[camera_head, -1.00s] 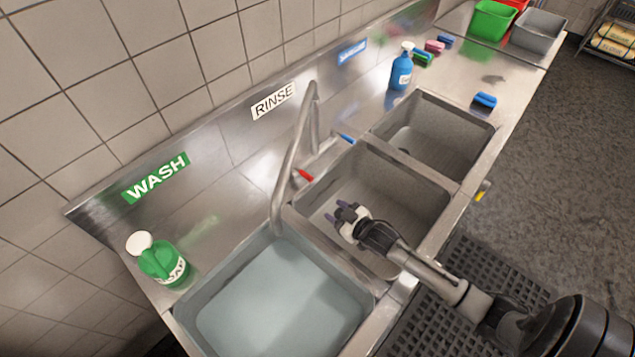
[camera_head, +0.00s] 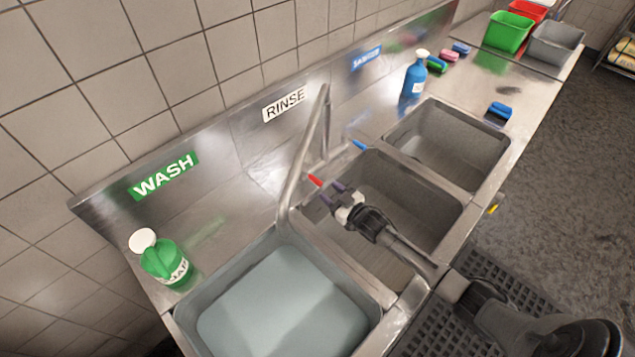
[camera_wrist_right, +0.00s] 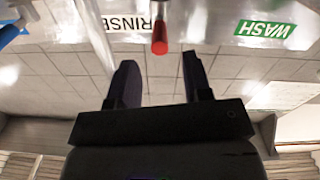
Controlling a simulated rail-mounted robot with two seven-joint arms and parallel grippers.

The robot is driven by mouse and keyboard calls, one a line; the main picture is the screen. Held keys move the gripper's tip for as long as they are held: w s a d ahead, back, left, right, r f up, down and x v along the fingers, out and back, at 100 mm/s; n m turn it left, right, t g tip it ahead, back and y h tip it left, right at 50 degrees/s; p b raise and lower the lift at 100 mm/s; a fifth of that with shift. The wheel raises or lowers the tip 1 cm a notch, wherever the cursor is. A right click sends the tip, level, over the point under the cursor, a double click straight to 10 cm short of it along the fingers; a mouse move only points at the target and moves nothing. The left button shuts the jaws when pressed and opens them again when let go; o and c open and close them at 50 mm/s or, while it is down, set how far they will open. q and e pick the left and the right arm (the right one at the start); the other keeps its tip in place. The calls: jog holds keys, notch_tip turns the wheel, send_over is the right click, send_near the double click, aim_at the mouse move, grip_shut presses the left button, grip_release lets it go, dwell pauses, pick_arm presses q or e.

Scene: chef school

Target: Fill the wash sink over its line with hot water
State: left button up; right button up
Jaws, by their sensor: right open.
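The wash sink (camera_head: 222,330) is at the front left, below the green WASH sign (camera_head: 163,176). It holds pale bluish water (camera_head: 285,315); no fill line can be made out. The faucet (camera_head: 300,160) rises behind the sinks, its lower end at the wash sink's back right corner. The red handle (camera_head: 315,181) is beside it, and the blue handle (camera_head: 359,145) is further right. My right gripper (camera_head: 331,194) is open and empty over the rinse sink, close to the red handle. In the right wrist view the red handle (camera_wrist_right: 159,38) lies ahead, between the finger lines. My left gripper is not in view.
The rinse sink (camera_head: 440,222) and the third sink (camera_head: 455,140) look empty. A green soap jug (camera_head: 165,262) stands left of the wash sink. A blue bottle (camera_head: 414,78) stands behind the third sink, near several sponges (camera_head: 499,111). Green and grey bins (camera_head: 556,45) stand far right.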

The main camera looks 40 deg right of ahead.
aim_at(318, 180)
jog(key=shift+w+a, duration=0.15)
jog(key=shift+w, duration=1.35)
jog(key=shift+w+a, duration=0.1)
jog(key=shift+w, duration=1.4)
grip_shut()
